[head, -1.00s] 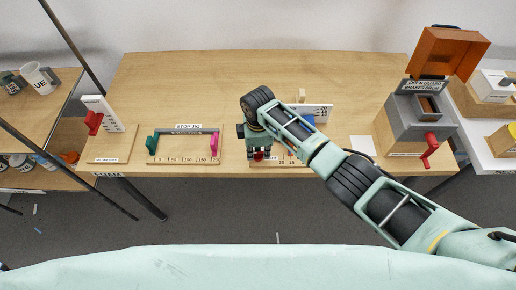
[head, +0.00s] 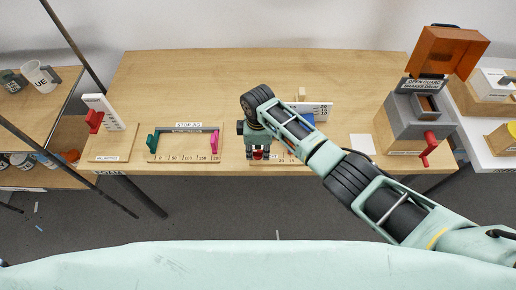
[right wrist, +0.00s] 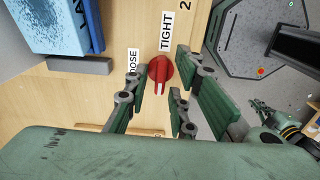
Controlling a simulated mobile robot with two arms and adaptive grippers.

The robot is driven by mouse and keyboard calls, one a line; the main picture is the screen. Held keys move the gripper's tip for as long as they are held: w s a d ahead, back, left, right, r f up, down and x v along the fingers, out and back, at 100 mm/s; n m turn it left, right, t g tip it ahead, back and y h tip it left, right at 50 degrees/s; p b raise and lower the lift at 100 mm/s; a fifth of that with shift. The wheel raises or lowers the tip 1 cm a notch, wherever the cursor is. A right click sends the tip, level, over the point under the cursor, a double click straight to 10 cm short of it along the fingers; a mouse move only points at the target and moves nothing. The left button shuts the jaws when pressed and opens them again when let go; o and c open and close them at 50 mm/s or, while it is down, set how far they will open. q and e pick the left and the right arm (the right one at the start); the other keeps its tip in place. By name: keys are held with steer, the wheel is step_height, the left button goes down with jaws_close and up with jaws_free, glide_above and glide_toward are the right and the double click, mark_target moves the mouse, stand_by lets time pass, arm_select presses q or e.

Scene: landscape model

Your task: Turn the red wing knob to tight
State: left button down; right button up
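The red wing knob (right wrist: 161,69) shows in the right wrist view on a wooden board, with the label TIGHT (right wrist: 166,31) just above it and a partly hidden label reading "OOSE" (right wrist: 133,62) to its left. Its wing runs roughly up and down in that picture, about in line with TIGHT; I cannot tell which end is the pointer. My right gripper (right wrist: 167,92) is open, its fingers apart on either side of the knob. In the head view the right gripper (head: 258,153) points down over the red knob (head: 258,155) at the table's front edge. My left gripper is not in view.
A slide jig (head: 184,158) and a lever board (head: 108,157) stand left on the wooden table (head: 230,85). A grey box with an orange guard (head: 450,50) and red lever (head: 429,147) stands right. A blue block (right wrist: 65,25) is near the knob. The table's back middle is clear.

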mark_target(258, 151)
step_height(258, 151, up, 12)
stand_by(0.8)
stand_by(0.3)
